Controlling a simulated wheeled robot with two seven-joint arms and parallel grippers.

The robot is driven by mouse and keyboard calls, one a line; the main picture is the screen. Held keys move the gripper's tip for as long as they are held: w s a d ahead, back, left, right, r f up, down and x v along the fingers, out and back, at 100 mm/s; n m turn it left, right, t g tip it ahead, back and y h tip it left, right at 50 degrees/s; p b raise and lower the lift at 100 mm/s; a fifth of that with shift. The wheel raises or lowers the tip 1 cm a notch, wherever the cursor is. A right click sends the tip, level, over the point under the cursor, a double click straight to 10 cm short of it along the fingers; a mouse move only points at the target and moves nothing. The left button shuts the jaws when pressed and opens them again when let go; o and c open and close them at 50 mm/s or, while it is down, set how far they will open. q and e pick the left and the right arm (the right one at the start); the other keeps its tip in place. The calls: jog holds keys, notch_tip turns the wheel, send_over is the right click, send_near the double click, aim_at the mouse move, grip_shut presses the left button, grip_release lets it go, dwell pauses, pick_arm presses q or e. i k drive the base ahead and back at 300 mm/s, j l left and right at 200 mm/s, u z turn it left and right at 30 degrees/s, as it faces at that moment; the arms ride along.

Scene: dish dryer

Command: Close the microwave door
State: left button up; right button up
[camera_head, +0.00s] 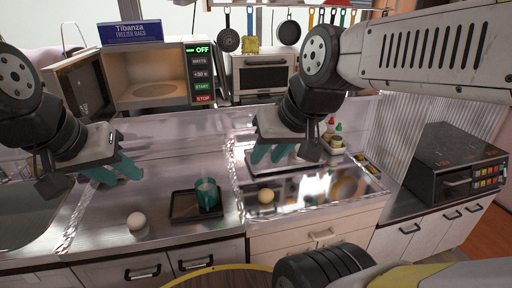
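The microwave (201,72) stands at the back left, with its lit cavity showing and a control panel with a green OFF display on its right. Its door (86,88) is hinged on the left and stands open, swung out toward me; my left arm covers part of its left side. My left gripper (114,173) is in front of and below the door, apart from it, with its teal fingers spread and empty. My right gripper (273,154) is over the counter to the right of the microwave, pointing down, fingers apart and empty.
A blue freezer bag box (130,33) sits on the microwave. A toaster oven (263,74) stands to its right. On the counter are a black tray (183,207) with a teal glass (206,193) and a white ball-like item (135,221). A sink (28,215) is at left.

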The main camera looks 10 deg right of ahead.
aim_at(85, 91)
jog(key=j+z, duration=0.1)
jog(key=j, duration=0.4)
jog(key=k+j+z, duration=0.1)
jog(key=j, duration=0.4)
jog(key=j+z, duration=0.1)
jog(key=j, duration=0.4)
jog(key=k+j+z, duration=0.1)
jog(key=j, duration=0.4)
jog(key=k+j+z, duration=0.1)
jog(key=j, duration=0.35)
jog(key=k+j+z, duration=0.1)
jog(key=j, duration=0.4)
jog(key=k, duration=0.05)
